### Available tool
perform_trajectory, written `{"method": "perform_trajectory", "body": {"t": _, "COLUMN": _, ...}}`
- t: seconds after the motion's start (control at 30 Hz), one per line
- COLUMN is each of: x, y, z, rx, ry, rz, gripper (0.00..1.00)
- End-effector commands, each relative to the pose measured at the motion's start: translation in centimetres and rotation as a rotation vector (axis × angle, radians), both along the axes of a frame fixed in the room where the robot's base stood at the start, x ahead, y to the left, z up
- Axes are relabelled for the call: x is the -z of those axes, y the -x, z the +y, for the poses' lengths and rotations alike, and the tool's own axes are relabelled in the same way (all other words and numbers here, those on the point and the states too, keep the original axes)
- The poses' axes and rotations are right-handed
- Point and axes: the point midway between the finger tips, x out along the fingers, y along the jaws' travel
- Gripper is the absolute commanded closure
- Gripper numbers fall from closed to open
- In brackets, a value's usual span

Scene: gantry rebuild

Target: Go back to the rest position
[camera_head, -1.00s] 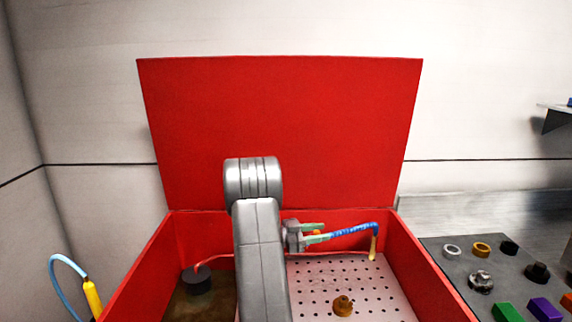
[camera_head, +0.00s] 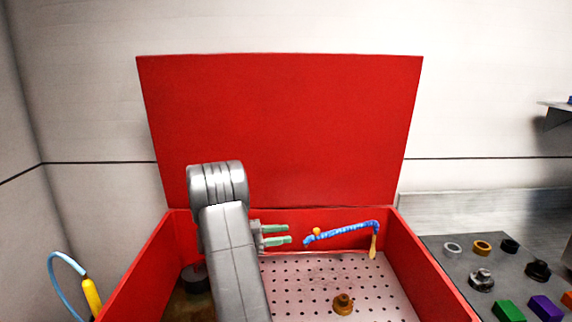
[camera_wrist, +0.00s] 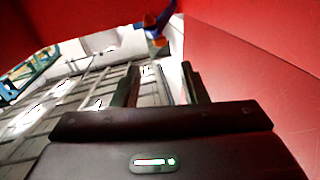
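My gripper (camera_head: 289,235) is inside the red box, near its back wall, pointing right in the head view. Its two greenish fingers are apart with nothing between them. The wrist view also shows the two fingers (camera_wrist: 160,84) spread and empty. A blue hose with a yellow nozzle (camera_head: 345,231) is at the back wall of the box, to the right of my fingertips, with a gap between them. A blue and orange part of it shows at the top of the wrist view (camera_wrist: 157,27).
The red box (camera_head: 421,266) has its lid (camera_head: 290,130) raised behind. A perforated plate (camera_head: 310,280) carries a brass part (camera_head: 343,304). A dark round part (camera_head: 196,279) is at left. A grey board (camera_head: 447,263) with rings and coloured blocks stands right. A yellow-handled blue hose (camera_head: 92,298) is at far left.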

Motion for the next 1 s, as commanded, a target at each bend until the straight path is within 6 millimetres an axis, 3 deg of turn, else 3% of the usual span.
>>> {"method": "perform_trajectory", "body": {"t": 0.1, "x": 0.1, "y": 0.4, "z": 2.5, "rx": -0.003, "ry": -0.001, "rz": -0.001, "gripper": 0.61}}
{"method": "perform_trajectory", "body": {"t": 0.8, "x": -0.1, "y": -2.1, "z": -11.6, "rx": 0.003, "ry": 0.0, "rz": 0.0, "gripper": 0.61}}
{"method": "perform_trajectory", "body": {"t": 1.0, "x": 0.0, "y": -1.2, "z": -11.8, "rx": -0.04, "ry": -0.001, "rz": 0.0, "gripper": 0.61}}
